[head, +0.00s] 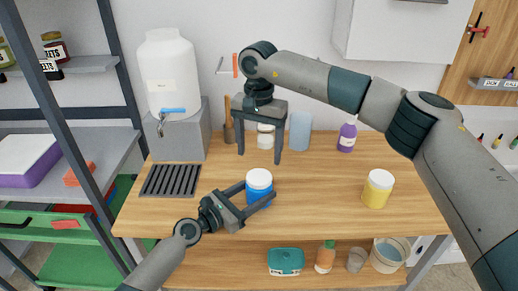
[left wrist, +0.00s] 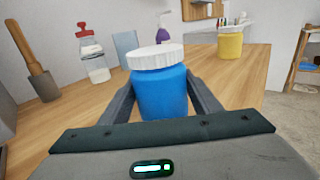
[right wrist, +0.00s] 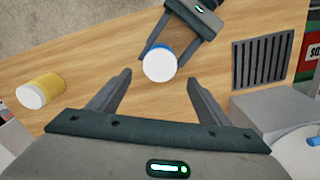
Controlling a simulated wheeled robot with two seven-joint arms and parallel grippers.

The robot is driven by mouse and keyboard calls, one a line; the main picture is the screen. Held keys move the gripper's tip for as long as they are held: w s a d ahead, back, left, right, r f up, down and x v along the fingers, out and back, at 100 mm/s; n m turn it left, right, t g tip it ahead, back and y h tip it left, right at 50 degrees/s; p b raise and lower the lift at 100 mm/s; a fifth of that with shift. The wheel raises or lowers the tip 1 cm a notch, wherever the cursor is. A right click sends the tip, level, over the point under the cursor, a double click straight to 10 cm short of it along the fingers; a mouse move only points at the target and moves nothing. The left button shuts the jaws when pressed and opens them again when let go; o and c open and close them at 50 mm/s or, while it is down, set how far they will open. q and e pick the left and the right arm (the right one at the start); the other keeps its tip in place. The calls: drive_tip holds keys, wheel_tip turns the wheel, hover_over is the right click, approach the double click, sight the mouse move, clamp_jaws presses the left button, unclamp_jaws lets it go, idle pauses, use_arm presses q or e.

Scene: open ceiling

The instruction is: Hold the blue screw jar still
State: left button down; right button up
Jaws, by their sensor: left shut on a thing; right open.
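The blue screw jar (head: 259,190) with a white ribbed lid stands upright on the wooden table, near its front edge. It fills the middle of the left wrist view (left wrist: 159,92), and its white lid shows from above in the right wrist view (right wrist: 160,65). My left gripper (head: 258,196) is shut on the jar's body from the front, one finger on each side. My right gripper (head: 261,140) is open and points down, behind and above the jar. In the right wrist view its fingers (right wrist: 158,92) are apart, with the lid seen between and beyond them, not touched.
A yellow jar (head: 377,190) with a white lid stands to the right. A water dispenser (head: 172,80) on a grey block, a drip grille (head: 170,180), a blue cup (head: 300,132) and a purple bottle (head: 347,137) stand around. The table between the two jars is clear.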

sight(259, 177)
drive_tip(key=shift+f, duration=0.1)
drive_tip(key=shift+f, duration=3.9)
drive_tip(key=shift+c, duration=0.7)
drive_tip(key=c, duration=0.9)
drive_tip(key=shift+c, duration=0.2)
